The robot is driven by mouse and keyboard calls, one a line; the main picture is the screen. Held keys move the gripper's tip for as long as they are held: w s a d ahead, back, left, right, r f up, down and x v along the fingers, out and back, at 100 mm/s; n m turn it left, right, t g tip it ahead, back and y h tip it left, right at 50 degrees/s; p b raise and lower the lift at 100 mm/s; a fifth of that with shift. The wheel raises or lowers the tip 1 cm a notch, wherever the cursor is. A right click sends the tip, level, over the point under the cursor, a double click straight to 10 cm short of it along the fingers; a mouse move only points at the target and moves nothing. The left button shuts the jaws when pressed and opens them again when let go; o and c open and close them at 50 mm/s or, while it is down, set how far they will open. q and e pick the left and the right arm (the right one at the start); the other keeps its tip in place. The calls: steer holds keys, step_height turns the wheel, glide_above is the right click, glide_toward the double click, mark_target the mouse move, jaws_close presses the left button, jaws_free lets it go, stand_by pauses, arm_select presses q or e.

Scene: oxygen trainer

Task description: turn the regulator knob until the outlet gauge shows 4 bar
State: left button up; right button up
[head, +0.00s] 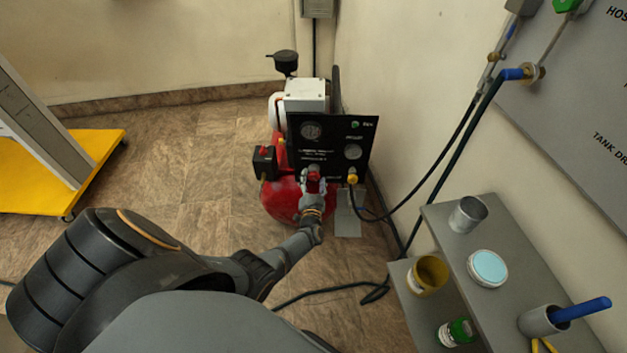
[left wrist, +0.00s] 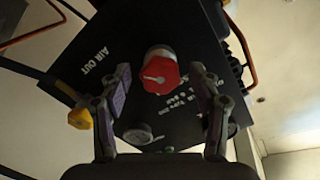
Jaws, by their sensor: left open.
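The red regulator knob (left wrist: 160,76) has a white pointer mark and sits on a black panel (left wrist: 75,62). In the left wrist view my left gripper (left wrist: 160,92) is open, with one finger on each side of the knob and gaps visible between. In the head view the left gripper (head: 313,187) is in front of the panel's lower part and partly covers the knob. One round gauge (head: 311,131) is at the panel's upper left, another (head: 352,152) at its right. The lower one also shows in the left wrist view (left wrist: 138,135). Their readings are too small to read. My right gripper is out of view.
A yellow valve (head: 352,178) with a hose is at the panel's lower right, close to my gripper. A red compressor tank (head: 281,199) is below. A grey shelf (head: 447,226) with cups stands at right. A yellow platform (head: 85,190) is at left.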

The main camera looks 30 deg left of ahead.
arm_select(q)
steer(key=shift+s+d+f, duration=0.1)
steer(key=shift+s+d, duration=0.15)
steer(key=shift+s, duration=0.2)
steer(key=v, duration=1.1)
steer(key=shift+d, duration=0.15)
steer(key=s+d+f+m+g+h+p, duration=0.1)
steer(key=s+d+f+g+h+p, duration=0.25)
steer(key=s+f, duration=0.35)
steer(key=s+d+f+m+g+h+p, duration=0.1)
steer(key=s+d+f+g+h+p, duration=0.1)
steer(key=s+f+h+p, duration=0.35)
steer(key=s+a+f+n+g+p, duration=0.1)
steer(key=s+f+g, duration=0.3)
steer(key=s, duration=0.8)
steer(key=s+a+f+n+g+p, duration=0.1)
steer(key=s+f+g, duration=0.3)
steer(key=s, duration=0.9)
steer(key=shift+s+a+g+y, duration=0.3)
steer(key=shift+s+a+g, duration=0.05)
steer(key=shift+a, duration=0.45)
steer(key=shift+w, duration=0.1)
